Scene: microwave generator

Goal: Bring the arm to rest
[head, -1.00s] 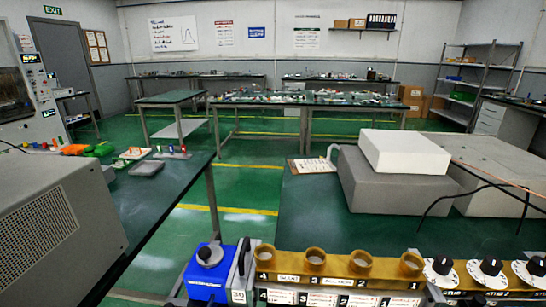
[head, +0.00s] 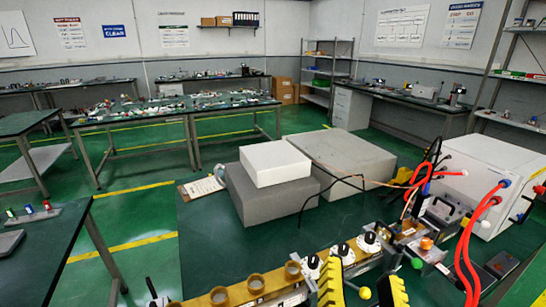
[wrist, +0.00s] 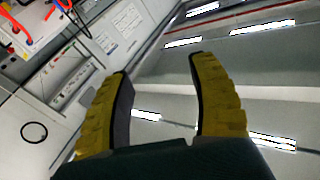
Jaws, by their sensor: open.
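My gripper (head: 364,290) shows at the bottom right of the head view, with two yellow ribbed fingers pointing up. In the wrist view my gripper (wrist: 160,75) has its two yellow fingers spread well apart. Nothing is between them. Behind the fingers the wrist view shows the ceiling with bright lamps and, at the left, a tilted pale panel with red cables. The rest of my arm is out of the head view.
A brass-coloured waveguide bench (head: 235,297) with round rings and dials lies close to my gripper. A white box with red cables (head: 485,180) stands at the right. Green floor shows at the left.

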